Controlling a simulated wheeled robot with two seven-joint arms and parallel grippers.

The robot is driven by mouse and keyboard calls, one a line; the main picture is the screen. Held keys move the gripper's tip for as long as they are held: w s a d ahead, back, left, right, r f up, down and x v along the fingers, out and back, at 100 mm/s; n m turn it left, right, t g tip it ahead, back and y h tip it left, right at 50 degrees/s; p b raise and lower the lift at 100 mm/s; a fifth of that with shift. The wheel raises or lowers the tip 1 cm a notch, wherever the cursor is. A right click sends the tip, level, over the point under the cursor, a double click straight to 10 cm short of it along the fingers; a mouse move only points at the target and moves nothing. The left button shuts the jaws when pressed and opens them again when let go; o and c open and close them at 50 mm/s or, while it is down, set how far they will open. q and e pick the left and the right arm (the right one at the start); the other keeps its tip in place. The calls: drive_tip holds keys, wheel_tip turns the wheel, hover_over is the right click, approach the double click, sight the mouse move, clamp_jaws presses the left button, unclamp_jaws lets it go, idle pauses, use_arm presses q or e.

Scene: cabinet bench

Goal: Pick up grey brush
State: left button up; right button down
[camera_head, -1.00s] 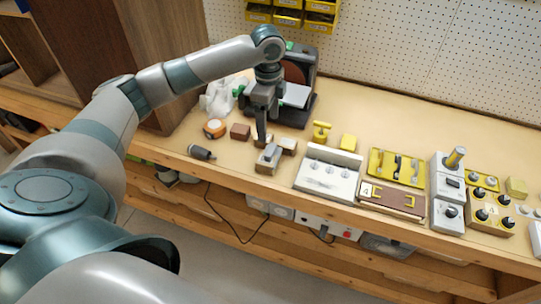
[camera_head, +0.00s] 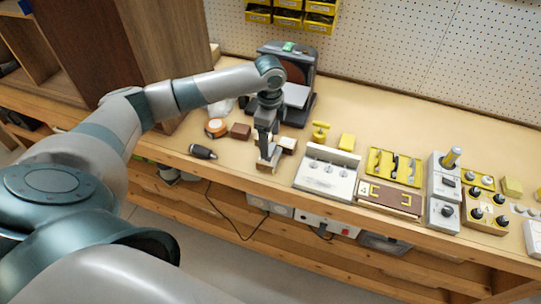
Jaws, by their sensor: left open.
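The grey brush (camera_head: 265,167), a small grey-handled piece with a brownish block under it, lies near the front edge of the bench. My left gripper (camera_head: 268,150) points down right over the brush and hides much of its handle. Its jaws are open; I cannot tell whether the fingers touch the brush or straddle its handle. My right gripper is not in view.
A small light block (camera_head: 287,144) sits close to the right of my gripper. A brown block (camera_head: 240,131), an orange tape roll (camera_head: 216,128) and a dark cylindrical tool (camera_head: 203,151) lie to the left. A sander-like machine (camera_head: 296,93) is behind.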

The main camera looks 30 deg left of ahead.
sight(270, 149)
use_arm(q)
drive_tip(key=shift+d+f+p, duration=0.15)
drive_tip(key=shift+f+p, duration=0.35)
drive_tip(key=shift+f, duration=1.15)
drive_tip(key=c, duration=1.5)
drive_tip(key=shift+c, duration=0.2)
drive_tip(key=shift+r, duration=0.15)
